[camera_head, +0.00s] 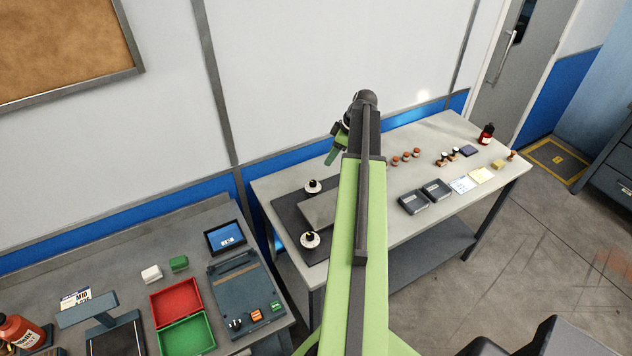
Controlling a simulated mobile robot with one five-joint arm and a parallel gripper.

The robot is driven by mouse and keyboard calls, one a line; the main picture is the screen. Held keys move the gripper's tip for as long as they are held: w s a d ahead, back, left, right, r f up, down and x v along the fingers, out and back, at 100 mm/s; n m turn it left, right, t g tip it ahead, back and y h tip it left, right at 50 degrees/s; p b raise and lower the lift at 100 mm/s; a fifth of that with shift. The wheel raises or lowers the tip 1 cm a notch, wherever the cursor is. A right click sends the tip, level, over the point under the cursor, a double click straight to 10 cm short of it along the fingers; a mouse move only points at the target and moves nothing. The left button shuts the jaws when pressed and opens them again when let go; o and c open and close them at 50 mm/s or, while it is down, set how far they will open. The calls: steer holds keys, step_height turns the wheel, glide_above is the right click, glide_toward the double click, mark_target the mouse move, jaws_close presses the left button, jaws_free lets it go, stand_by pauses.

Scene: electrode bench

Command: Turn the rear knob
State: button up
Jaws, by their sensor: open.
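Two round knobs with white dials and dark centres stand by a dark mat or panel (290,215) on the bench. The rear knob (313,186) is nearer the wall and the front knob (310,240) is nearer me. My gripper (331,157) is open, with green fingers, above and a little to the right of the rear knob in the picture. It is apart from the knob. My arm hides part of the panel and the bench to the right of the knobs.
The near-left bench holds a red-and-green open box (182,315) and a small screen (225,237). The wall rises close behind.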

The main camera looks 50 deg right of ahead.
mark_target(314, 182)
steer(key=b+x, duration=1.3)
steer(key=x, duration=0.3)
steer(key=shift+b, duration=0.35)
steer(key=shift+r, duration=0.1)
steer(key=shift+c, duration=0.4)
jaws_close()
steer(key=shift+d, duration=0.3)
steer(key=shift+a, duration=0.3)
